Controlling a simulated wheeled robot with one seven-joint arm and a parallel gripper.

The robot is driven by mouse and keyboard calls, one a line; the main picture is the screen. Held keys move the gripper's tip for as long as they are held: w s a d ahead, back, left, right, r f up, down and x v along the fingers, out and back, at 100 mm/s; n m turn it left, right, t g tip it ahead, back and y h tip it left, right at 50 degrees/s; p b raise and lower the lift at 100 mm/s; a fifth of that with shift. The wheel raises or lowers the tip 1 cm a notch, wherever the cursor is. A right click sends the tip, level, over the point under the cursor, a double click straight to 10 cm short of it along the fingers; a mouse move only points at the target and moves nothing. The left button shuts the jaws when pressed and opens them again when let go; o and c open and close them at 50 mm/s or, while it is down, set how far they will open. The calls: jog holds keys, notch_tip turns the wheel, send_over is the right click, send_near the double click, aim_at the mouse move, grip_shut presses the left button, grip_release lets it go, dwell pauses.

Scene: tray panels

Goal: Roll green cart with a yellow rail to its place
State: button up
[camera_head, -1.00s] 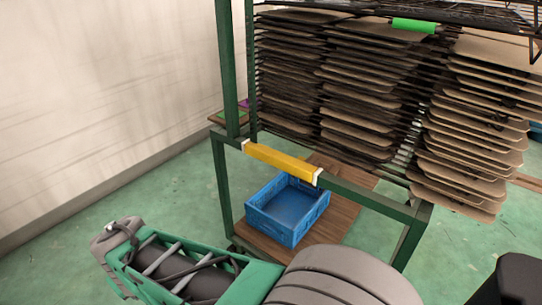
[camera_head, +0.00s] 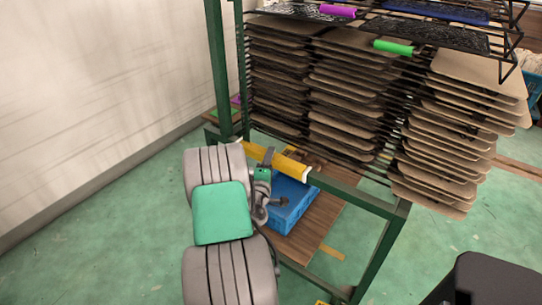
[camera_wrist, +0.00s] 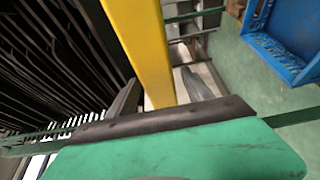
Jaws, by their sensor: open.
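The green cart (camera_head: 379,252) is a tall metal frame with a yellow rail (camera_head: 290,165) on its near crossbar. Its racks hold stacked brown panels (camera_head: 345,95). My gripper (camera_head: 276,178) is open at the left part of the rail, with its fingers close to it. My gripper and wrist hide part of the rail. In the wrist view the yellow rail (camera_wrist: 142,45) runs down to the dark edge of my green gripper body (camera_wrist: 180,150). I cannot tell whether the fingers touch the rail.
A blue crate (camera_head: 303,208) sits on the cart's low wooden deck (camera_head: 322,222), partly behind my gripper. A pale wall (camera_head: 90,80) stands at the left. Green floor (camera_head: 120,235) is clear at the front left. Purple (camera_head: 338,11) and green (camera_head: 394,47) handles show above.

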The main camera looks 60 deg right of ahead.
jog(key=shift+w+d, duration=0.2)
jog(key=shift+d, duration=0.5)
jog(key=shift+c, duration=0.5)
grip_shut()
